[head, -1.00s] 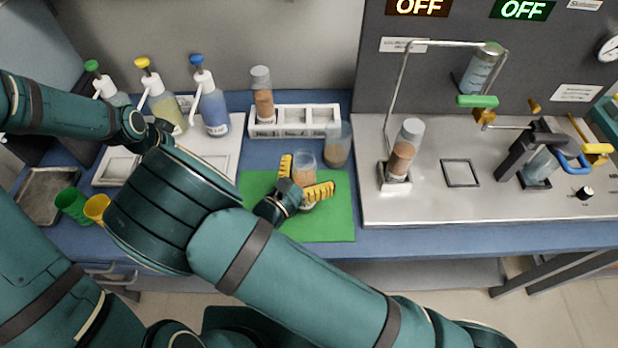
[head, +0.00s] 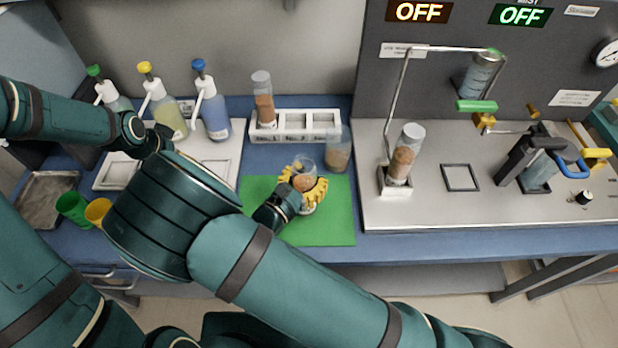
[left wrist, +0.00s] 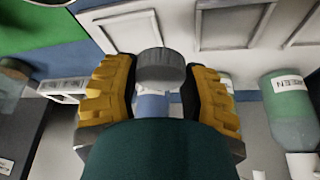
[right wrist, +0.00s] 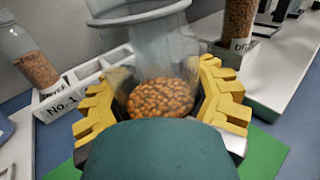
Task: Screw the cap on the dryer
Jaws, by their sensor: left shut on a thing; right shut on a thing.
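My right gripper (head: 303,190) is shut on a clear, round vessel (head: 305,178) above the green mat. In the right wrist view brown particles (right wrist: 160,97) lie in this vessel between the yellow fingers, and its mouth looks open. My left gripper (left wrist: 165,95) is shut on a grey, ribbed cap (left wrist: 160,66), held between its yellow fingertips. In the head view the left gripper is mostly hidden behind my right arm. A tube with brown particles (head: 403,157) stands in a steel holder; its label (right wrist: 237,45) in the right wrist view begins with "DR".
A white rack (head: 295,126) holds another tube (head: 264,100) at the back. Pump bottles (head: 211,112) stand at the back left, with green and yellow cups (head: 73,207) in front. The steel panel (head: 440,210) is at right.

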